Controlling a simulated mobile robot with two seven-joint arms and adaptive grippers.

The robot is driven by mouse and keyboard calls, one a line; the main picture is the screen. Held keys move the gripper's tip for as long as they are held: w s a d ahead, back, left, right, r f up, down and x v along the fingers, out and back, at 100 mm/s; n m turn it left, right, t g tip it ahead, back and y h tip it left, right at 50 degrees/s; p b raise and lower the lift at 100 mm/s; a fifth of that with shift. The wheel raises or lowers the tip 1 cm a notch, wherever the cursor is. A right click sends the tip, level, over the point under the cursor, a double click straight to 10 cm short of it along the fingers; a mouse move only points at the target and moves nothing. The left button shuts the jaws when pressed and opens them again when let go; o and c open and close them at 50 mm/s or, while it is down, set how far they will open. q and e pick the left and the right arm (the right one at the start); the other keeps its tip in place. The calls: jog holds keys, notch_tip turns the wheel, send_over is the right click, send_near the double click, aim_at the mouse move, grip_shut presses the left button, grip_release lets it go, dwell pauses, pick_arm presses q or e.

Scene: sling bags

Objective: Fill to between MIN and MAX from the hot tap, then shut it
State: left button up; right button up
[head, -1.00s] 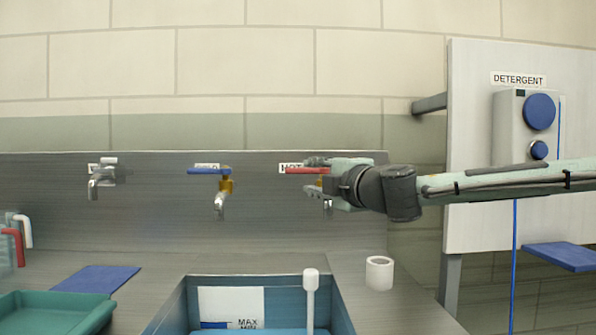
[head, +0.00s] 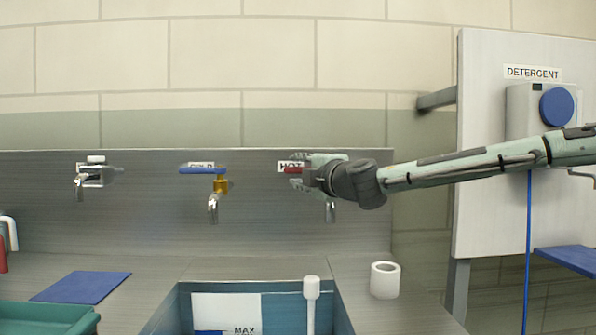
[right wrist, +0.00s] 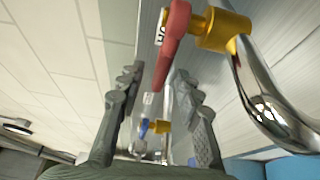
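The hot tap's red lever (head: 293,170) shows in front of the HOT label (head: 284,165) in the head view. Its spout (head: 330,211) points down, with no water stream visible. My right gripper (head: 300,170) is at the lever and covers most of it. In the right wrist view the right gripper (right wrist: 157,85) is open, and the red lever (right wrist: 172,45) reaches between its fingertips without being clamped. The blue basin (head: 170,318) is below, with a white plate (head: 226,308) marked MAX. The MIN mark and water level are out of frame. My left gripper is not in view.
The cold tap (head: 214,195) with a blue lever and another tap (head: 88,178) are to the left. A white upright rod (head: 311,300) stands in the basin. A white cup (head: 385,280) stands on the right counter. A detergent dispenser (head: 530,110) is at the right.

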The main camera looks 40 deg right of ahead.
jog(key=shift+w, duration=0.45)
grip_shut()
